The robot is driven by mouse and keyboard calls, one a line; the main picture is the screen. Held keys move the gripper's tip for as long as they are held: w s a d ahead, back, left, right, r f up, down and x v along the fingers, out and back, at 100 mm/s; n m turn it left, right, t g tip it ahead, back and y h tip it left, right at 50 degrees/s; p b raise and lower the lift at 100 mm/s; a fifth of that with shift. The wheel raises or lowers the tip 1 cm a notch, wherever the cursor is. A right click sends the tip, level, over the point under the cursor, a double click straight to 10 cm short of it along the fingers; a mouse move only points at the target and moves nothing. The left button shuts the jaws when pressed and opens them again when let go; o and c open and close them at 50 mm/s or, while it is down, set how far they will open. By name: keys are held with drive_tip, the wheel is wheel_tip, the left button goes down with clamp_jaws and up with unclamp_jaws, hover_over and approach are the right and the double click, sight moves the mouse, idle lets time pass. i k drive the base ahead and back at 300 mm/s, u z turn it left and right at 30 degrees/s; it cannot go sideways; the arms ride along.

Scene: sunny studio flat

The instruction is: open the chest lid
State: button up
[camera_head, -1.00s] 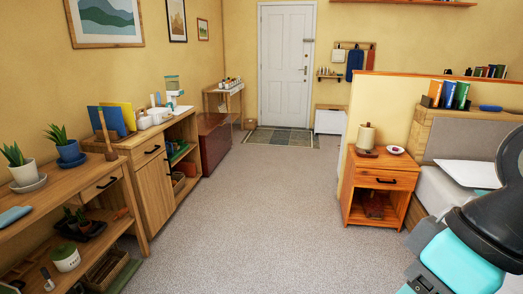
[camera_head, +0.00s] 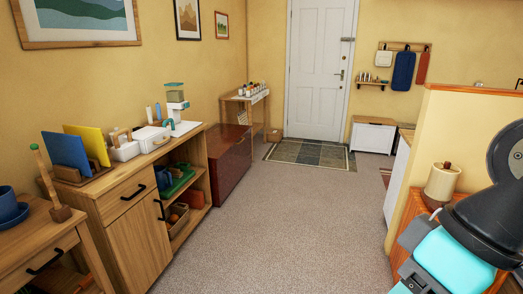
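A reddish-brown, chest-like box (camera_head: 229,163) stands on the floor along the left wall, just past the wooden sideboard. Its top looks flat and closed. A low white box with a wooden-edged top (camera_head: 373,136) stands against the far wall, right of the door; its top also looks closed. I cannot tell for certain which one is the chest. My arm shows at the right edge, black and teal, far from both boxes. My gripper is out of the picture.
The carpet (camera_head: 270,225) is clear down the middle. The wooden sideboard (camera_head: 140,235) lines the left side. A partition wall (camera_head: 465,135) and an orange-brown cabinet (camera_head: 405,215) narrow the right. A mat (camera_head: 308,153) lies before the white door (camera_head: 318,70).

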sight(221, 139)
drive_tip(key=u, duration=0.15)
drive_tip(key=i, duration=5.3)
drive_tip(key=u, duration=0.05)
